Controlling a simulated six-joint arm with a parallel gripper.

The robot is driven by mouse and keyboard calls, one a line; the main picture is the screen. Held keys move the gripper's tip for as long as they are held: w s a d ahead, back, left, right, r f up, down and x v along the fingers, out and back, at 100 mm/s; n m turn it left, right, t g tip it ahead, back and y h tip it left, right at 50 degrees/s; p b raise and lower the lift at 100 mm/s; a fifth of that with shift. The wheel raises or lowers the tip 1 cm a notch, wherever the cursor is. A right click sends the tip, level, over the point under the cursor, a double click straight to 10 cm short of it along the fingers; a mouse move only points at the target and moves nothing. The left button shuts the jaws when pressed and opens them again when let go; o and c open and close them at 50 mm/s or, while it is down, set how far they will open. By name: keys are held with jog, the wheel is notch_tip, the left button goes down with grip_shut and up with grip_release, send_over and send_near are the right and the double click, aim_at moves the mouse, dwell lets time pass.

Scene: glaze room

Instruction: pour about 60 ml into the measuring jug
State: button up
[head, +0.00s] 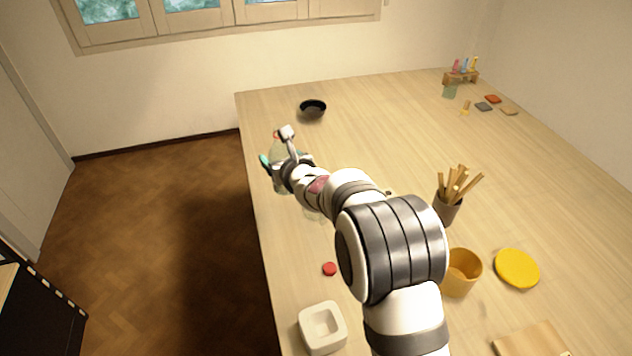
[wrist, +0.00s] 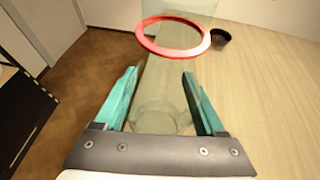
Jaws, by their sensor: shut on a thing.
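My gripper (wrist: 160,80) has its teal fingers on either side of a clear, faintly greenish glass vessel (wrist: 162,105) and is shut on it. A red ring (wrist: 172,50) circles the vessel, and more clear glass shows beyond the ring. In the head view my gripper (head: 285,161) is over the table's left edge area, with the vessel (head: 278,148) partly hidden by my wrist. I cannot tell any liquid level. A faint clear shape (head: 312,214) shows beside my arm; I cannot tell whether it is the measuring jug.
A black bowl (head: 313,108) stands beyond my gripper. Right of my arm are a pot of sticks (head: 446,208), an orange cup (head: 461,273) and a yellow plate (head: 517,268). The table's (head: 385,125) far middle is clear.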

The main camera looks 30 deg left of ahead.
jog(key=f, duration=0.9)
jog(key=a+f, duration=0.1)
jog(key=f, duration=0.4)
jog(key=shift+s+f, duration=0.3)
jog(key=shift+s, duration=0.05)
jog(key=shift+r, duration=0.1)
